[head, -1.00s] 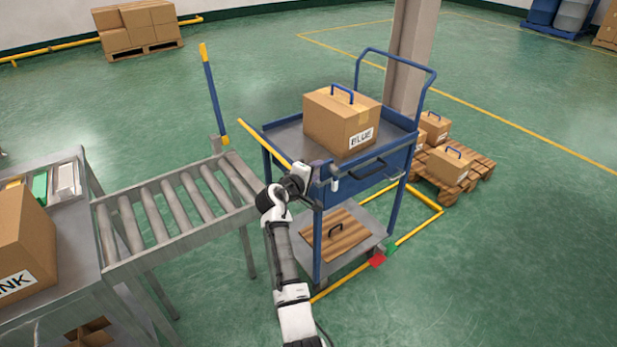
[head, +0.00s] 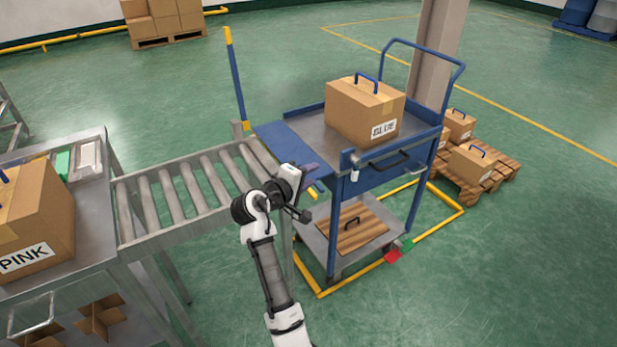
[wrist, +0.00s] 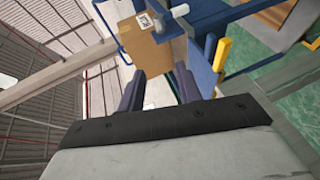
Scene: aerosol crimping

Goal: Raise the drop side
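The blue trolley (head: 395,170) stands right of centre in the head view. Its drop side (head: 285,143) is a blue panel on the left edge, spread outward towards the roller conveyor with its broad face showing. My gripper (head: 308,180) is at the panel's near corner, beside a short yellow piece (head: 314,190). In the wrist view my gripper's two dark fingers (wrist: 158,90) stand apart with nothing visible gripped between them. A yellow bar end (wrist: 222,55) shows to their right. Whether a finger touches the panel cannot be told.
A carton marked BLUE (head: 365,110) stands on the trolley's top deck. The roller conveyor (head: 190,195) ends close to the panel, with a blue-and-yellow post (head: 236,80) behind. A PINK carton (head: 35,215) is at left. Cartons on a pallet (head: 490,185) stand right.

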